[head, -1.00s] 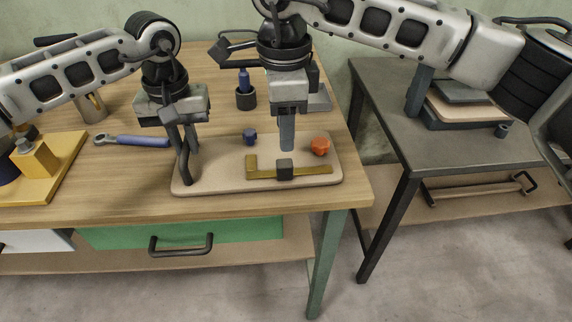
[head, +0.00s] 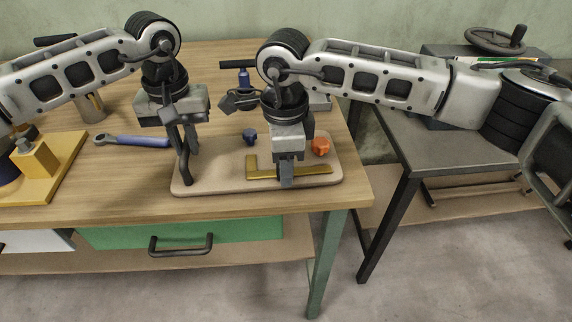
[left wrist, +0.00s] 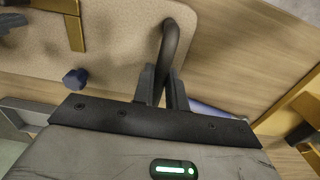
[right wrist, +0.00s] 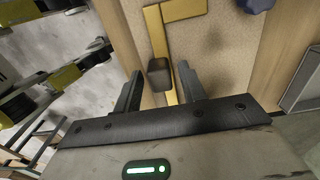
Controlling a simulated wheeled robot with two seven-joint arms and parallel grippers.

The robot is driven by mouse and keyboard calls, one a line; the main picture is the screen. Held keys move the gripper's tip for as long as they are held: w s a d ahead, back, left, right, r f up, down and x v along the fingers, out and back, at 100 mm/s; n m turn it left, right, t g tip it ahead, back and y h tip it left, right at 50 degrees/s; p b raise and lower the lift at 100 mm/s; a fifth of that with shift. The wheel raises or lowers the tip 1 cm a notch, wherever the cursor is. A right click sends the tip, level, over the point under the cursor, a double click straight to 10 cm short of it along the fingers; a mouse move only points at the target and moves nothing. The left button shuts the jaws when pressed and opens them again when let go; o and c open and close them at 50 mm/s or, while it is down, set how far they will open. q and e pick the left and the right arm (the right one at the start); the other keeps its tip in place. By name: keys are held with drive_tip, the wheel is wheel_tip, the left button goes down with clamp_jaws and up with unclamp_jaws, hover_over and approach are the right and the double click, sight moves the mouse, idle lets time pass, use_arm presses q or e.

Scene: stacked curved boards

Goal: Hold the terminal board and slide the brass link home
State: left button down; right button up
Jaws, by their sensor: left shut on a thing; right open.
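The terminal board (head: 215,184) is a beige rounded plate near the bench's front edge. My left gripper (head: 184,138) is shut on its dark arched handle (left wrist: 170,42) at the board's left end. The brass link (head: 318,169) is an L-shaped brass bar lying on the board; it also shows in the right wrist view (right wrist: 157,35). A dark knob (right wrist: 160,74) stands on the link. My right gripper (right wrist: 160,88) is open, its fingers on either side of the knob; contact cannot be told. In the head view the right gripper (head: 287,180) hides the knob.
A blue knob (head: 249,136) and an orange knob (head: 320,146) stand on the board behind the link. A blue-handled wrench (head: 140,140) lies to the left, beyond it a yellow fixture (head: 45,160). A grey table (head: 440,150) stands at the right, across a gap.

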use_arm(q)
drive_tip(key=shift+s+f, duration=0.15)
drive_tip(key=shift+f, duration=0.05)
use_arm(e)
clamp_jaws()
drive_tip(key=shift+w, duration=1.4)
drive_tip(key=shift+o, duration=0.5)
unclamp_jaws()
drive_tip(key=shift+w, duration=0.1)
wheel_tip(320, 180, up, 7)
drive_tip(key=shift+r, duration=0.1)
wheel_tip(320, 180, up, 7)
